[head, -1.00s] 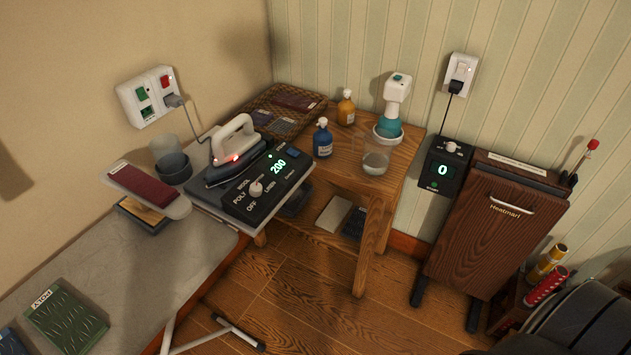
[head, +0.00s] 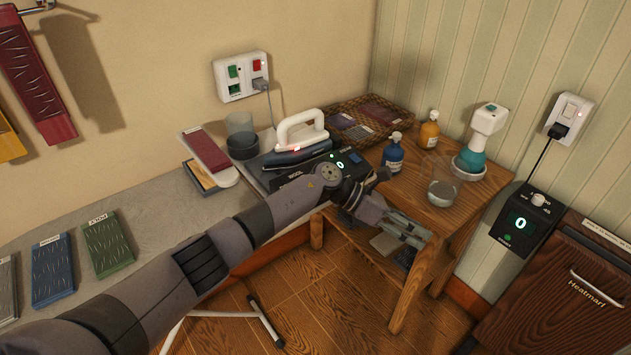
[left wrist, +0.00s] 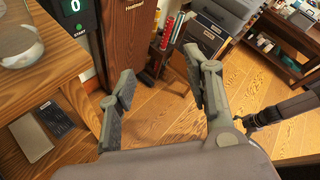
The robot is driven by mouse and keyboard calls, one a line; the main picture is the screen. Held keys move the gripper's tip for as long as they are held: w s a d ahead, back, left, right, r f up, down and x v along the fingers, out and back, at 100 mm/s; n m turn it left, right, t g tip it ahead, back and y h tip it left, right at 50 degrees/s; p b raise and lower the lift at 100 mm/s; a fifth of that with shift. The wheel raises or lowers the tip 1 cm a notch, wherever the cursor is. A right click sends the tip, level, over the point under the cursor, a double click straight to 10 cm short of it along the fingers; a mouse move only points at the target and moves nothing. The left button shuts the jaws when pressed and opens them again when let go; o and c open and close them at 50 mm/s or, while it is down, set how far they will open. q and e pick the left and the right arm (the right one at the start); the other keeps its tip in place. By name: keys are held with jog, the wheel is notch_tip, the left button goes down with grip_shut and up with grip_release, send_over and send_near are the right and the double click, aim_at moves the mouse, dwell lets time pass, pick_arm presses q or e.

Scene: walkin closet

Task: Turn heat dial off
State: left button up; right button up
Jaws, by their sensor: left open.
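The iron's black control box (head: 352,158) stands at the end of the ironing board, and its green display reads 0. My left arm crosses in front of it and hides its dial, so I cannot see where the knob points. The iron (head: 296,150) sits behind, with a red light on its handle. My left gripper (head: 420,236) is open and empty, right of the box and in front of the wooden table. In the left wrist view the open fingers (left wrist: 160,72) point over the floor.
The wooden table (head: 460,210) holds a blue bottle (head: 393,153), an amber bottle (head: 429,130) and a glass jar (head: 441,190). A second black control unit (head: 518,224), reading 0, adjoins the wooden press (head: 570,285). Fabric samples (head: 107,245) lie on the board.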

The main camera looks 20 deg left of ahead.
pick_arm(q)
jog(key=w+a+r+m+t+y+b, duration=0.35)
jog(key=a+r+m+y, duration=0.95)
jog(key=a+r+y, duration=0.7)
jog(key=w+a+f+h+p, duration=0.1)
jog(key=a+f, duration=0.1)
jog(key=f, duration=0.4)
jog(key=w+a+f+h, duration=0.1)
jog(key=w+a+f, duration=0.1)
jog(key=f, duration=0.4)
jog(key=w+a+f+h+p, duration=0.1)
jog(key=w+a+f, duration=0.1)
jog(key=f, duration=0.4)
jog(key=shift+a+p, duration=0.3)
jog(key=shift+a, duration=0.05)
jog(key=shift+r, duration=0.1)
grip_shut()
